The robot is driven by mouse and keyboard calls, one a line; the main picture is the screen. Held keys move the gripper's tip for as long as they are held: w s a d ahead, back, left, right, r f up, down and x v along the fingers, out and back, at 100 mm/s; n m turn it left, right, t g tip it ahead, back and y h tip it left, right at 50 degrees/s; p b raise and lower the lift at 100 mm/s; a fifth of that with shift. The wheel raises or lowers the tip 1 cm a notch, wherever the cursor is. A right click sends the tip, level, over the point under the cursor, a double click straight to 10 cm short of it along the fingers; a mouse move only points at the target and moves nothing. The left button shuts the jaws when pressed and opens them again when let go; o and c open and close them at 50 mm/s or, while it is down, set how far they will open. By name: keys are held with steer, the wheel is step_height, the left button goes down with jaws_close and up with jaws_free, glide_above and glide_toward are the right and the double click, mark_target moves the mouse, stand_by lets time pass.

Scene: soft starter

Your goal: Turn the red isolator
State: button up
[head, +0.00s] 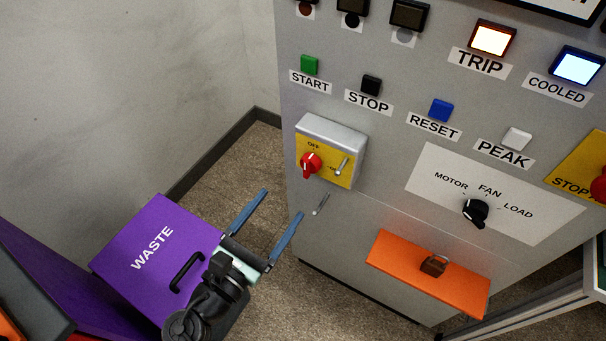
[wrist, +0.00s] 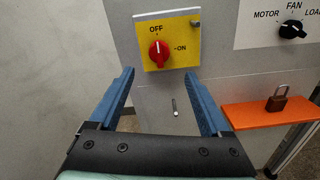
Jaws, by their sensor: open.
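The red isolator (head: 310,163) is a round knob on a yellow plate (head: 345,180) marked OFF and ON, on the front of a small grey box on the cabinet. In the wrist view the red isolator (wrist: 159,55) has its white mark upright, toward OFF. My gripper (head: 282,202) is open and empty, below and in front of the isolator and apart from it. In the wrist view my gripper (wrist: 159,73) has one blue finger to each side, and the knob shows beyond the tips, roughly centred between them.
A small metal lever (head: 342,167) is on the yellow plate, and a metal pin (head: 321,204) is on the cabinet below. An orange shelf (head: 390,258) with a padlock (head: 435,264) juts out at right. A purple WASTE bin (head: 130,260) stands at left. A black selector (head: 475,211) is further right.

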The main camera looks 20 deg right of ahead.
mark_target(305, 171)
steer(key=x, duration=1)
steer(key=shift+w+b, duration=0.1)
steer(key=shift+b, duration=0.3)
steer(key=shift+c, duration=0.2)
steer(key=shift+a, duration=0.1)
jaws_close()
